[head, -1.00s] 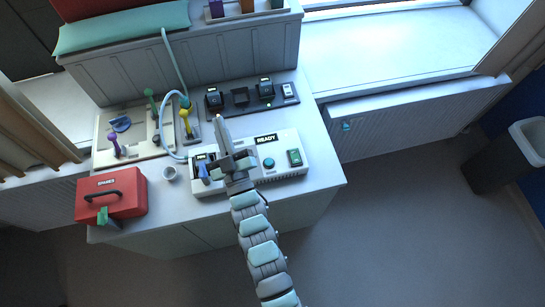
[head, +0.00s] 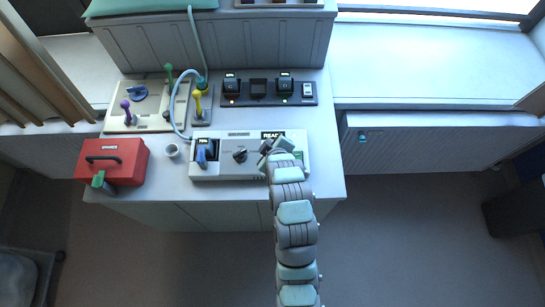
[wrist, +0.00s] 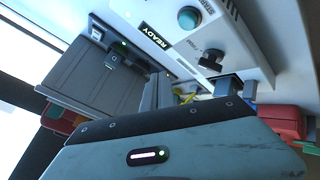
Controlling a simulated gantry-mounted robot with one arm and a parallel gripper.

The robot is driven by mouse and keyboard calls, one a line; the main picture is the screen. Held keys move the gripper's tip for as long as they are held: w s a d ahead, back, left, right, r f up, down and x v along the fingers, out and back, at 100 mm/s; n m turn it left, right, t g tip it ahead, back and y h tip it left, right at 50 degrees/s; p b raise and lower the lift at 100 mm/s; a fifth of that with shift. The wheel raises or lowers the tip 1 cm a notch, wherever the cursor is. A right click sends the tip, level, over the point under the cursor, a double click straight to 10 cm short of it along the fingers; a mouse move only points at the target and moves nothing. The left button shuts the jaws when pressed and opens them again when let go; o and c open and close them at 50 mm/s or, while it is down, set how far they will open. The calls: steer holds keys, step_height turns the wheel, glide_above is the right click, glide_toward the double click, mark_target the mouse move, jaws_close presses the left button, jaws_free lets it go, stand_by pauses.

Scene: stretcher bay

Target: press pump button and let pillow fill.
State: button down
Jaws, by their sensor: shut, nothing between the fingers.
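The white pump box (head: 228,170) stands on the white counter and carries a READY sign (head: 270,134). Its round teal button (wrist: 189,17) shows in the wrist view beside the same sign and a black knob (wrist: 211,58). In the head view my gripper (head: 268,149) covers the button's place. My gripper is shut and empty over the right part of the box; I cannot tell whether it touches the button. The teal pillow (head: 150,5) shows only its lower edge at the top left, so its fill cannot be judged. A thin hose (head: 198,45) runs up to it.
A blue lever (head: 202,157) is at the box's left end, near a cup (head: 172,150) and a red case (head: 112,160). Behind are a yellow-handled valve (head: 198,103), a lever board (head: 120,90) and a dark switch panel (head: 258,92). The counter's right edge is clear.

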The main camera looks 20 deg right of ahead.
steer(key=shift+f, duration=0.25)
step_height(320, 180, down, 8)
steer(key=shift+s+b, duration=0.1)
steer(key=shift+b, duration=1.1)
steer(key=shift+f, duration=0.25)
steer(key=shift+f, duration=0.1)
stand_by(1.2)
steer(key=shift+f+b, duration=0.3)
steer(key=shift+b, duration=0.2)
steer(key=shift+f+b, duration=0.5)
steer(key=shift+f, duration=0.35)
stand_by(0.5)
steer(key=shift+r, duration=0.15)
steer(key=shift+r+p, duration=0.35)
steer(key=shift+r, duration=0.75)
